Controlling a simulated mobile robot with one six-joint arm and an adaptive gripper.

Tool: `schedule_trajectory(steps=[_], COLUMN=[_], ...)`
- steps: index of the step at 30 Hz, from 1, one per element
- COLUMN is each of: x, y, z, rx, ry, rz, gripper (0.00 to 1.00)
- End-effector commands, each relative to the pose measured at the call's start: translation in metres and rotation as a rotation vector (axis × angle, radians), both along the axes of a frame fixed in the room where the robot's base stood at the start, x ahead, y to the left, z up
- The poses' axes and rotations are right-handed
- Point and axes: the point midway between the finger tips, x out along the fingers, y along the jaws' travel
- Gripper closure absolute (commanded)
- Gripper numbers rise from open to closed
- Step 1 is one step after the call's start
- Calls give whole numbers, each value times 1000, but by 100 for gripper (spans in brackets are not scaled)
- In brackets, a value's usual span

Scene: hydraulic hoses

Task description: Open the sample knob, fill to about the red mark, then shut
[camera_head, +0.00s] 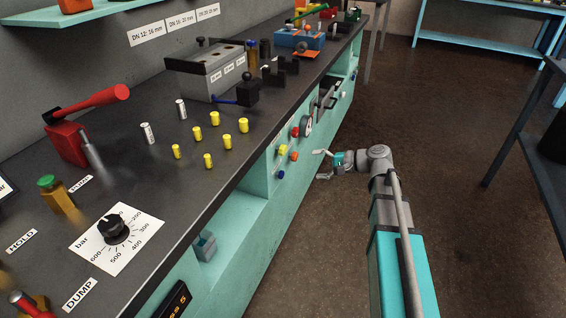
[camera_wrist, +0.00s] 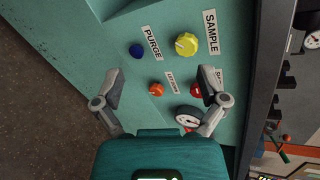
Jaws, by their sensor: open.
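The yellow sample knob (camera_wrist: 187,44) is on the teal bench front, beside the SAMPLE label (camera_wrist: 210,31) in the wrist view. It also shows small in the head view (camera_head: 282,149). My gripper (camera_head: 319,165) is in front of the bench face, apart from it and to the right of the knobs in the head view. In the wrist view its fingers (camera_wrist: 160,88) are spread wide and hold nothing; the yellow knob lies beyond them, nearer the right finger. I cannot make out a red fill mark or a sample vessel in either view.
Floor (camera_head: 450,200) right of my arm is clear.

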Motion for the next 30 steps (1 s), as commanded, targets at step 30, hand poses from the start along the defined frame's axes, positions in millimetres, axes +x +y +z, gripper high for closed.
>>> schedule_trajectory(steps=[30], x=[48], y=[-16], z=[-23], rx=[387], ry=[61], rz=[-98], gripper=[8])
